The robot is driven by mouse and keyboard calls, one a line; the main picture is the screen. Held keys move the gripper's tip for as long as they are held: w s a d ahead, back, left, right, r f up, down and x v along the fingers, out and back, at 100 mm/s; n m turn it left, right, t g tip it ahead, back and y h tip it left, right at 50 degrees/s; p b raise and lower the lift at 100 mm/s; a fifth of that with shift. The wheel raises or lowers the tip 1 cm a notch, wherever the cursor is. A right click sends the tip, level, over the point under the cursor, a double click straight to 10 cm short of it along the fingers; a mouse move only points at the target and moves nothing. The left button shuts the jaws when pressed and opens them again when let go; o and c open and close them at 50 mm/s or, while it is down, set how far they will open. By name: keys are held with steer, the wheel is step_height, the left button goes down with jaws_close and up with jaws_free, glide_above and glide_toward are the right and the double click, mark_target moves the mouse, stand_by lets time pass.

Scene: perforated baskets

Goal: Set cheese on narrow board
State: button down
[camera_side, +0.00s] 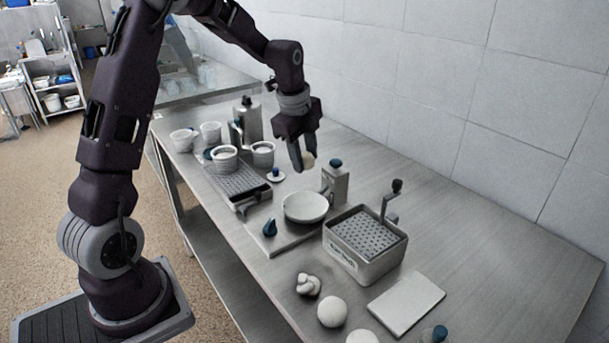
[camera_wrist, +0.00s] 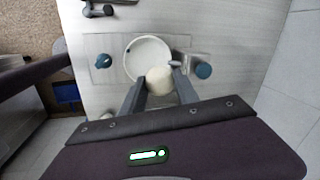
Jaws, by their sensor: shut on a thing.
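My gripper (camera_side: 303,163) is shut on a round cream-white cheese (camera_side: 308,160), held in the air behind the white bowl in the side view. In the wrist view the cheese (camera_wrist: 160,80) sits between the two fingertips (camera_wrist: 161,88) and overlaps the bowl's near rim in the picture. A flat pale rectangular board (camera_side: 406,303) lies bare at the front right of the table. Another thin board (camera_side: 284,243) lies under the bowl; it also shows in the wrist view (camera_wrist: 96,43). I cannot tell which is the narrow board.
The white bowl (camera_side: 306,207) and a teal drop-shaped thing (camera_side: 269,228) are on the second board. A teal-capped bottle (camera_side: 335,182) and a perforated basket (camera_side: 366,244) stand nearby. The table's right side is clear.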

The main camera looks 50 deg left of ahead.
steer(key=shift+v, duration=0.85)
steer(key=w+d+m+h, duration=0.1)
steer(key=w+d+m, duration=0.15)
steer(key=d, duration=0.55)
steer(key=w+d+m, duration=0.1)
steer(key=d+m, duration=0.3)
steer(key=d, duration=0.5)
steer(key=m+h, duration=0.1)
steer(key=m, duration=0.5)
glide_above(410, 299)
step_height(410, 299, down, 6)
steer(key=shift+n+g, duration=0.25)
steer(key=shift+g, duration=0.15)
steer(key=shift+s+a+f, duration=0.15)
steer(key=shift+f, duration=2.05)
steer(key=shift+s+a+f, duration=0.1)
steer(key=shift+s+f, duration=0.05)
steer(key=shift+f, duration=2.1)
steer(key=shift+f, duration=0.55)
steer(key=c, duration=0.8)
jaws_free()
steer(key=shift+c, duration=0.2)
steer(key=shift+r, duration=0.1)
